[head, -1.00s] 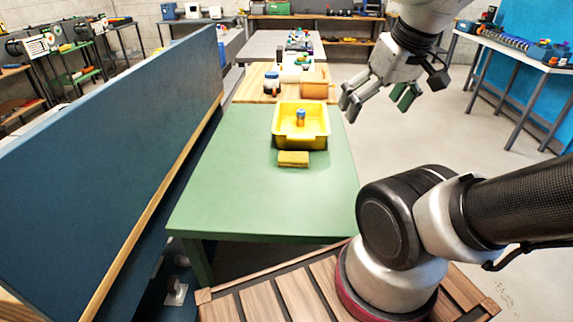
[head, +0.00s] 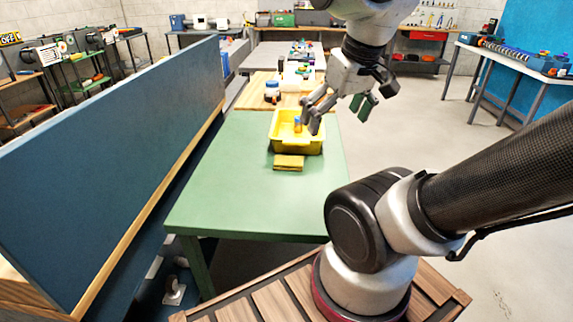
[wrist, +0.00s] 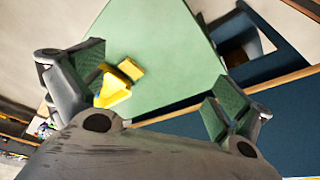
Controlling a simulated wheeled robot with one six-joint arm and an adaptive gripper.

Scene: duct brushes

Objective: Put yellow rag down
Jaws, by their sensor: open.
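A folded yellow rag (head: 289,163) lies on the green table (head: 250,200), just in front of the yellow bin. It also shows in the wrist view (wrist: 131,67) beside the bin. My gripper (head: 340,106) is open and empty, raised to the right of the bin, over or near the table's right edge. In the wrist view its two fingers (wrist: 160,84) stand wide apart with nothing between them. The rag is apart from the fingers.
The yellow bin (head: 284,144) holds a small orange and blue item (head: 298,124). A wooden table (head: 251,92) with jars and containers adjoins behind. A tall blue panel (head: 110,160) runs along the left side. The green table's front is clear, and floor is open at right.

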